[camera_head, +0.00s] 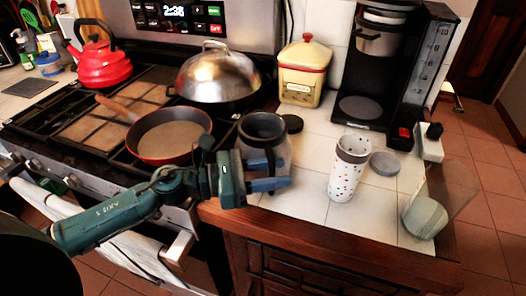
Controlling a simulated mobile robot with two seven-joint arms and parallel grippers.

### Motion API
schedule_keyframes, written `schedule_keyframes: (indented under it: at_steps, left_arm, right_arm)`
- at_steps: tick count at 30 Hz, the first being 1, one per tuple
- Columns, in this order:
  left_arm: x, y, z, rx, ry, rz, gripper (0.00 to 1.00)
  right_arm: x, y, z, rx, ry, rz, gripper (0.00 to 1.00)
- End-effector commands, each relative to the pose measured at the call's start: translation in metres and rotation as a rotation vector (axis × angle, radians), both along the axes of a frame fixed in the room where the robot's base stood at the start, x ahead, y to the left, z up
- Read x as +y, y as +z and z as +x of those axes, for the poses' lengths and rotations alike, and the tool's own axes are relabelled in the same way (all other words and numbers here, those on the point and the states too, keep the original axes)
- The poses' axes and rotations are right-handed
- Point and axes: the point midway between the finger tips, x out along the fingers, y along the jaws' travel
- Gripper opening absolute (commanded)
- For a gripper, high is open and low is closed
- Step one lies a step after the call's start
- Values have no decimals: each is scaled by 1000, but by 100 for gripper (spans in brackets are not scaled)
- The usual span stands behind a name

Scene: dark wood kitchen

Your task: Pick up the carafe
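The carafe (263,128) is a clear, greyish vessel with a dark collar and a dark handle. It stands upright on the white tiled counter, right of the stove. My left gripper (270,174) reaches in from the left, in front of the carafe at its handle. Its two blue fingers point right and show a gap between them, with the lower end of the handle close to that gap. The fingers hide the carafe's lower front, and I cannot tell whether they touch it. My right gripper is not in view.
A dotted white cup (346,177), a grey lid (384,163), a yellow canister (304,73) and a black coffee maker (385,70) stand on the counter. A red pan (170,137) is close behind my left arm. A clear tumbler (427,216) is by the right edge.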

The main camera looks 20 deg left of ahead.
Motion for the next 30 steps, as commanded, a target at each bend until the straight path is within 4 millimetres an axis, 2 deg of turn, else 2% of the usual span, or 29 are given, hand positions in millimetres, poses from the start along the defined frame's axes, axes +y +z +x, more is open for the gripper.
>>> schedule_keyframes:
  at_steps: [2,12,30]
  left_arm:
    - [0,0,0,0,0,0,28]
    - [0,0,0,0,0,0,0]
    - [0,0,0,0,0,0,0]
  right_arm:
    - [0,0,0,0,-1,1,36]
    - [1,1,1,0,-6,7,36]
    - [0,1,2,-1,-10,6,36]
